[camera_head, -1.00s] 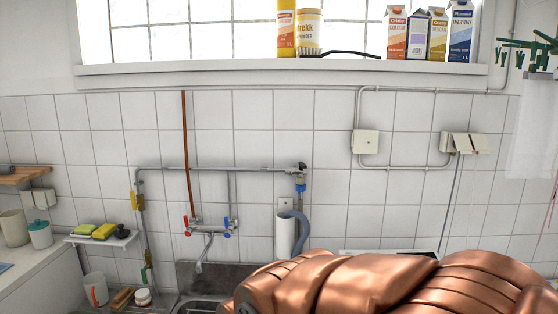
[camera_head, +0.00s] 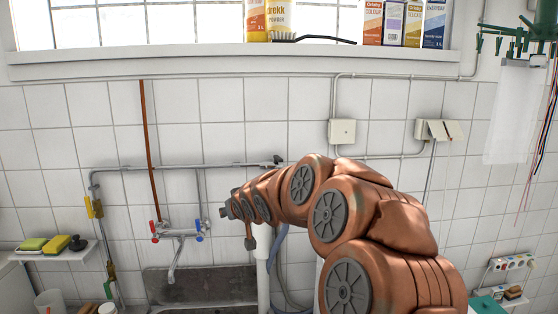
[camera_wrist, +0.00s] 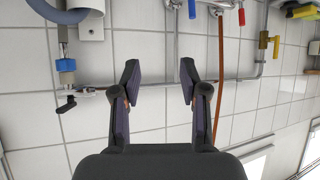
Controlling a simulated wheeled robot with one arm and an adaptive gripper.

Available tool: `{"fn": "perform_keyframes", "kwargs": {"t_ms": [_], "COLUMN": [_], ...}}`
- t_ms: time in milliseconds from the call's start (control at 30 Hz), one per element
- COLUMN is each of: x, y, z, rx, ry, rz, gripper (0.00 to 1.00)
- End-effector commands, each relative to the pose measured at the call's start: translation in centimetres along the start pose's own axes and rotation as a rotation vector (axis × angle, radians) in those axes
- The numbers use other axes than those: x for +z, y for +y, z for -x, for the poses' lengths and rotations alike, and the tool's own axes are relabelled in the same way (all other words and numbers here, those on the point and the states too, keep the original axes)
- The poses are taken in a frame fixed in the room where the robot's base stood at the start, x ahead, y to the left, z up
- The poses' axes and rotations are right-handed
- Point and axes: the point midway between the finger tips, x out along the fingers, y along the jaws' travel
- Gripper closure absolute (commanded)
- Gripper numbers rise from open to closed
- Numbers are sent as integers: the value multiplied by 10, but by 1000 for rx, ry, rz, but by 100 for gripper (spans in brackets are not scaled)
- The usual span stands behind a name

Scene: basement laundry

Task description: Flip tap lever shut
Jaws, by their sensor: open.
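A black-handled tap lever (camera_wrist: 66,105) sits at the end of the grey wall pipe, at left in the upside-down wrist view. A blue fitting (camera_wrist: 66,65) and grey hose are beside it. In the head view the lever (camera_head: 278,161) shows just above my arm, which hides the fitting below. A second valve with a yellow lever (camera_wrist: 276,46) is on the pipe at right in the wrist view. My gripper (camera_wrist: 159,82) is open and empty, its fingers framing a stretch of pipe and tile between the two valves. Its fingers cannot be made out in the head view.
A mixer tap with red and blue handles (camera_head: 178,232) hangs over the sink (camera_head: 205,287). A copper pipe (camera_head: 147,145) rises behind it. The window sill (camera_head: 220,62) with bottles and cartons is above. A soap shelf (camera_head: 58,252) is at left.

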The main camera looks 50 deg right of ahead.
Motion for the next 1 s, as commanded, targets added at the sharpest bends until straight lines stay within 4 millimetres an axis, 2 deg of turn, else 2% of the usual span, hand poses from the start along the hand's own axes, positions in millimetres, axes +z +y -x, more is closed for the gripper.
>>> {"fn": "perform_keyframes", "kwargs": {"t_ms": [33, 100, 200, 300, 400, 500, 600, 1000], "x": [-17, -42, -68, -84, -93, -98, -100, -119], "y": [29, 64, 115, 156, 186, 203, 210, 214], "z": [-12, -20, -26, -25, -20, -17, -17, -45], "rx": [20, 37, 63, 81, 93, 100, 102, 101], "ry": [67, 174, 305, 409, 482, 524, 541, 543], "rz": [-22, -41, -58, -61, -59, -55, -51, -51], "gripper": [56, 56, 56, 56, 56, 56, 56, 56]}}
